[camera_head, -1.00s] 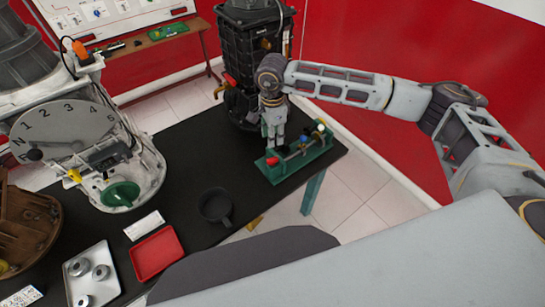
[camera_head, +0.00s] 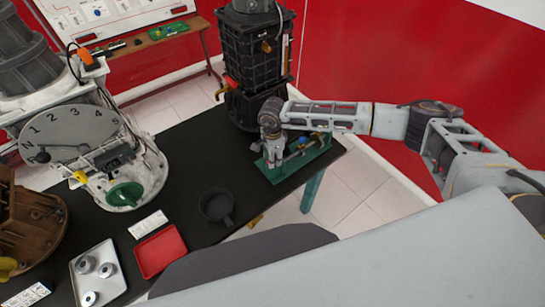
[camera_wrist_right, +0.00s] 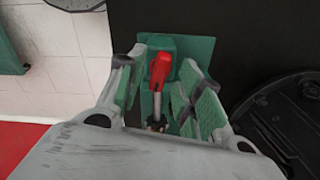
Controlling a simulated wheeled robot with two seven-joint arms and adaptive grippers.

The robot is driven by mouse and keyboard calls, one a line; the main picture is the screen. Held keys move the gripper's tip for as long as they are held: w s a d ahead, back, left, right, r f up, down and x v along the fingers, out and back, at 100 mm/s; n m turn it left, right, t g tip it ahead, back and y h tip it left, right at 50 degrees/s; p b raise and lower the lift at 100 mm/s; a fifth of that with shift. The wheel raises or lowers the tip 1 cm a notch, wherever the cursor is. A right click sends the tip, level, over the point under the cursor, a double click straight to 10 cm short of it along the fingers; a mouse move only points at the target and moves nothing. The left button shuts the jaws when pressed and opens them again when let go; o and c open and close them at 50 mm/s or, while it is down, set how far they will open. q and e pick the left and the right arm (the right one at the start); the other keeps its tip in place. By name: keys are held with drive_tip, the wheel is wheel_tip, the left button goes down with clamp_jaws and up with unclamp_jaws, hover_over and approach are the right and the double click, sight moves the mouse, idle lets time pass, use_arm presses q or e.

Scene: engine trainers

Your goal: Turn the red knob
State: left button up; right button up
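The red knob (camera_wrist_right: 159,68) shows in the right wrist view at the end of a grey rod, on a green stand (camera_wrist_right: 190,48). My right gripper (camera_wrist_right: 162,88) is open, with one finger on each side of the knob and rod and a gap to each. In the head view my right gripper (camera_head: 272,152) points down at the near left end of the green stand (camera_head: 312,157) and hides the red knob. My left gripper is in neither view.
The green stand, with a blue knob (camera_head: 302,140), sits at the right end of the black table (camera_head: 185,160). A tall black engine part (camera_head: 255,60) stands behind it. A black pan (camera_head: 216,206), red tray (camera_head: 159,251) and metal tray (camera_head: 110,278) lie nearer me.

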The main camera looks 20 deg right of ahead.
drive_tip(key=shift+f, duration=0.4)
clamp_jaws()
